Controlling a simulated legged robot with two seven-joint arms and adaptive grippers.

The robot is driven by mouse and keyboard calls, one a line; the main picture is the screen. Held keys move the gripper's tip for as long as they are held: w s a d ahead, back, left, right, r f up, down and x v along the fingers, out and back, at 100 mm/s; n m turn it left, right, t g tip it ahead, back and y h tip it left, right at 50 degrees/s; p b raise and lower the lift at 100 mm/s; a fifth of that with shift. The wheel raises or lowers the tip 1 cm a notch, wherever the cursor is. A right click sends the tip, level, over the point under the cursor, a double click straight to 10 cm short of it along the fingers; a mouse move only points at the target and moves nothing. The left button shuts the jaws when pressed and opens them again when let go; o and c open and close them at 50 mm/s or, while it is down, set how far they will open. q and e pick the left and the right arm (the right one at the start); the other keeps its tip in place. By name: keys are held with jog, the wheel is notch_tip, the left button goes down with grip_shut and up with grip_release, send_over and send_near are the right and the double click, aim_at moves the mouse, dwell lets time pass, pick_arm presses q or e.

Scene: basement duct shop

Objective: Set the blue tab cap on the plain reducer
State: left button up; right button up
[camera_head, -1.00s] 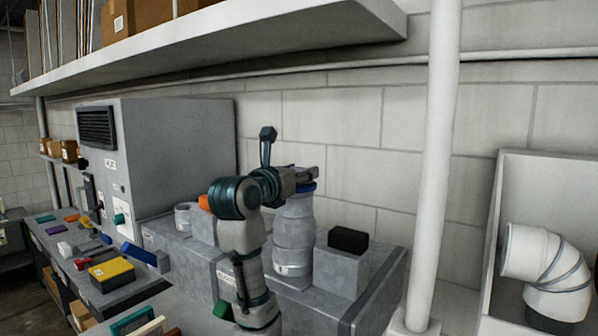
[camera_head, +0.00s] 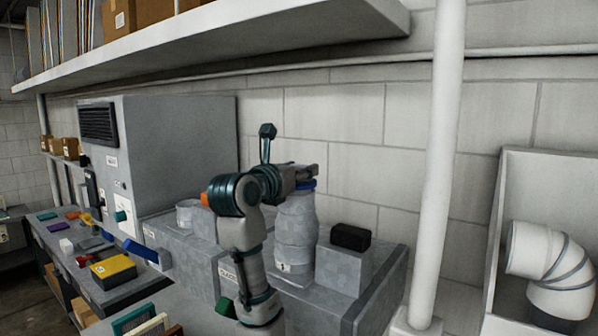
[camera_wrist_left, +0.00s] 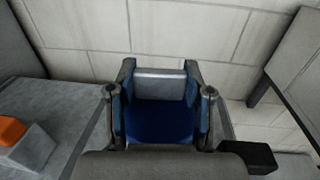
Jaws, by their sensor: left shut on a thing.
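The blue tab cap (camera_head: 307,184) is at the top of a grey, tapering round fitting, which looks like the plain reducer (camera_head: 295,232). My left gripper (camera_head: 305,175) is shut on the cap, directly over the fitting. In the left wrist view the cap (camera_wrist_left: 160,122) fills the space between the two fingers and hides what is below it. A grey face shows beyond it between the fingertips. I cannot tell whether the cap touches the fitting's rim or hovers just above it. My right gripper is not in view.
A grey block with a black top piece (camera_head: 350,236) stands right of the fitting. An orange-topped piece (camera_head: 205,199) and a short grey cylinder (camera_head: 187,213) stand left, partly behind my arm. A white pipe (camera_head: 437,170) rises at right. A shelf (camera_head: 260,40) overhangs.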

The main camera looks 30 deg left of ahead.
pick_arm(q)
jog(key=shift+a, duration=0.15)
jog(key=shift+f+b, duration=0.4)
jog(key=shift+f, duration=0.15)
jog(key=o, duration=0.9)
jog(key=shift+r, duration=0.1)
jog(key=shift+s, duration=0.1)
jog(key=shift+s+b, duration=0.5)
jog(key=shift+s, duration=0.15)
jog(key=shift+s+b, duration=0.9)
jog(key=shift+s, duration=1)
jog(key=s+b, duration=0.2)
jog(key=s, duration=0.3)
jog(key=shift+s, duration=0.35)
